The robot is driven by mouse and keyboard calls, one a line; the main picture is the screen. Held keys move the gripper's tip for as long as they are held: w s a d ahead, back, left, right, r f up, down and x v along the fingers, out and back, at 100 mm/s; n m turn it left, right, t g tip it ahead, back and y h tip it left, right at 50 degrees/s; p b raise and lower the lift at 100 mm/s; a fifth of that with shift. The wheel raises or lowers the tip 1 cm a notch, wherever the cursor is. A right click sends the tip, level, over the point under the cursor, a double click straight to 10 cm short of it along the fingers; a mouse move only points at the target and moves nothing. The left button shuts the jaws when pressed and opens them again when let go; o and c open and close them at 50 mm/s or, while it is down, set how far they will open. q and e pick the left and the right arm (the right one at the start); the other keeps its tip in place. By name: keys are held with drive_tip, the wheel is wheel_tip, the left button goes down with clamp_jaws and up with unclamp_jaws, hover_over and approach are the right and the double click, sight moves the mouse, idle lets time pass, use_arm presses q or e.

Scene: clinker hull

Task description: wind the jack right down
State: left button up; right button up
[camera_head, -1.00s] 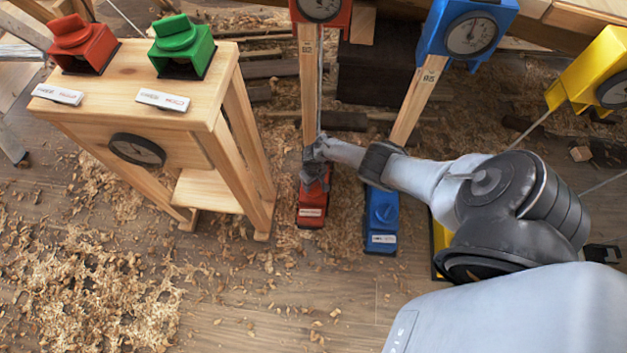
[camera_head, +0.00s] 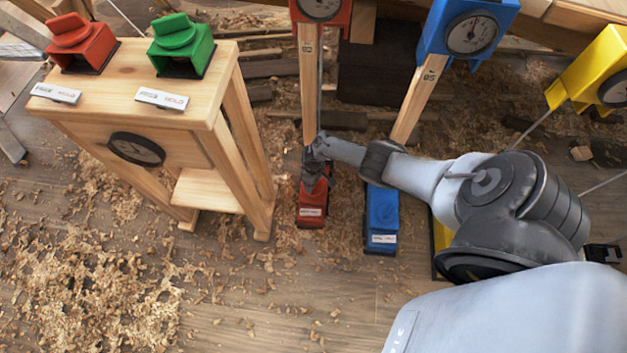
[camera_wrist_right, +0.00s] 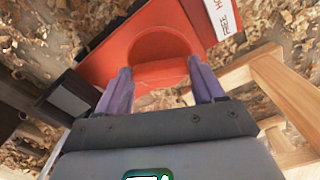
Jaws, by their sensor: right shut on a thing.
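The red jack base (camera_head: 311,208) stands on the floor below a wooden post (camera_head: 308,75). A red dial box (camera_head: 343,14) sits at the top of that post, cut off by the picture's edge. My right gripper (camera_head: 315,178) reaches down to the base from the right. In the right wrist view, its two purple fingers (camera_wrist_right: 161,88) are on either side of the raised red knob (camera_wrist_right: 160,73) and shut on it. A white label (camera_wrist_right: 223,18) lies beside the knob. In the head view the gripper hides the knob. My left gripper is not in view.
A blue base (camera_head: 382,215) with its post and blue dial box (camera_head: 470,32) stands just right. A yellow dial box (camera_head: 597,72) is farther right. A wooden stand (camera_head: 225,110) with red and green blocks (camera_head: 182,47) is on the left. Shavings cover the floor.

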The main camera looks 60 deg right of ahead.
drive_tip(key=o, duration=1)
drive_tip(key=shift+o, duration=0.2)
wheel_tip(320, 180, up, 11)
drive_tip(key=p, duration=0.9)
drive_tip(key=shift+p, duration=0.4)
drive_tip(key=shift+f, duration=0.15)
drive_tip(key=shift+c, duration=0.2)
